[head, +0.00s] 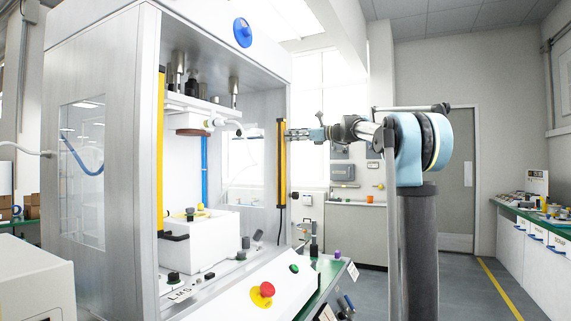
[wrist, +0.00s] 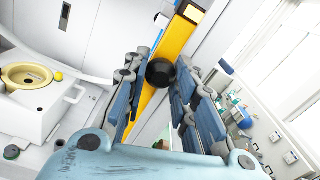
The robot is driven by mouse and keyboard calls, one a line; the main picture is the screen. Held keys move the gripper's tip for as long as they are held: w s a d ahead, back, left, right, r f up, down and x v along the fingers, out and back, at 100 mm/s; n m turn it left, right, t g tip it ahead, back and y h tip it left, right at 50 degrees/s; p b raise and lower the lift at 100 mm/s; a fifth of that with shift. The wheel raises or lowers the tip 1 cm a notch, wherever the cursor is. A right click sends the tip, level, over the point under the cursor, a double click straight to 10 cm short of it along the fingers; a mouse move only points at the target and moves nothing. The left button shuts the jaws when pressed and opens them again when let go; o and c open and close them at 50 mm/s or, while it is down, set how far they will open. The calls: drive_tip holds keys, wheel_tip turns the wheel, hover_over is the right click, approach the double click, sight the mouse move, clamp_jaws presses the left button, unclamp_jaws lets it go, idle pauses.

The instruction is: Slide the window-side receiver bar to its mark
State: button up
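The window-side receiver bar (head: 282,165) is an upright yellow bar with black ends at the right side of the press opening. In the wrist view the yellow bar (wrist: 177,38) runs slantwise behind my fingers. A round black knob (wrist: 160,73) shows in front of it. My gripper (head: 294,134) reaches in from the right at the bar's upper part. In the wrist view my gripper (wrist: 159,65) is open, with one finger on each side of the knob. I cannot tell whether the pads touch it. No mark for the bar can be made out.
The press frame (head: 140,120) surrounds the opening, with another yellow bar (head: 160,150) at its left. A white block (head: 205,235) stands inside. A red button (head: 262,293) sits on the sloped front panel. A bench (head: 540,225) stands far right. Floor between is clear.

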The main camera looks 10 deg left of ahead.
drive_tip(key=shift+w+r, duration=0.1)
drive_tip(key=shift+r, duration=1.2)
drive_tip(key=o, duration=1.2)
drive_tip(key=shift+c, duration=0.2)
